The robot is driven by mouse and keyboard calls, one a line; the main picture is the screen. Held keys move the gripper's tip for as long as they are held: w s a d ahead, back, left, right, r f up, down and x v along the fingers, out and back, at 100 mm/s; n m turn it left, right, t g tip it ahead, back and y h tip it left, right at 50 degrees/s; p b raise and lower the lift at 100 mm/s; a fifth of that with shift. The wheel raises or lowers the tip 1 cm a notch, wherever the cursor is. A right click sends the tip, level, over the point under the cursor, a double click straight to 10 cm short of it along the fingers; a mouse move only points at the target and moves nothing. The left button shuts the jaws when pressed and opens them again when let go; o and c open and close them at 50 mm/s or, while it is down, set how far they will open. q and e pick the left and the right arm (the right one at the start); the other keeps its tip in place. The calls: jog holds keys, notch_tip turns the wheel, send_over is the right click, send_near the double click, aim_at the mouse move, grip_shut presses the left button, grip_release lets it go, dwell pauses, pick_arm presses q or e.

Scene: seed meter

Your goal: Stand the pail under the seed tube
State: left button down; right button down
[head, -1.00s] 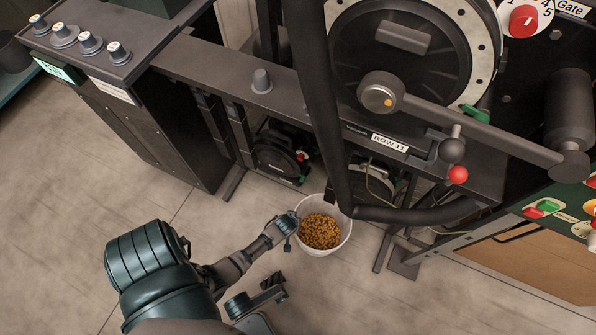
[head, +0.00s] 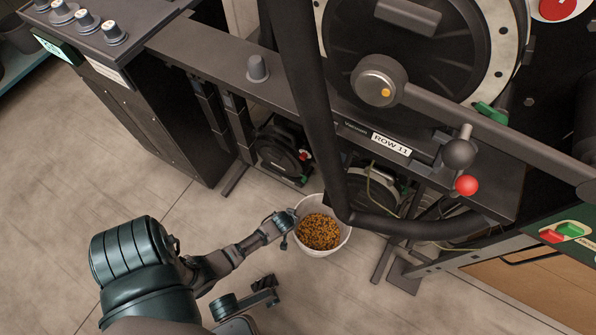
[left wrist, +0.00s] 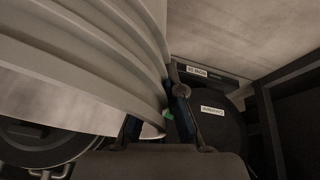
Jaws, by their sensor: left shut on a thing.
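The white pail (head: 322,251), part filled with brown-yellow seed (head: 319,231), is low near the floor in the head view, looking upright. My left gripper (head: 289,224) is shut on the pail's left rim. In the left wrist view the ribbed pail wall (left wrist: 90,60) fills the left side, with my left gripper (left wrist: 158,125) at its edge. A thick dark tube (head: 312,110) comes down and bends right just past the pail's right rim, partly covering it. I cannot tell its height above the pail. My right gripper (head: 266,290) seems to be at bottom centre; its jaws are unclear.
A dark cabinet with knobs (head: 115,32) stands at the left. The floor (head: 100,165) is clear at the left.

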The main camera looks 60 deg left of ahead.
pick_arm(q)
jog(key=shift+w+r, duration=0.2)
jog(key=shift+f, duration=0.15)
jog(key=c, duration=1.3)
grip_release()
jog(key=shift+s+f, duration=0.1)
jog(key=shift+s, duration=0.1)
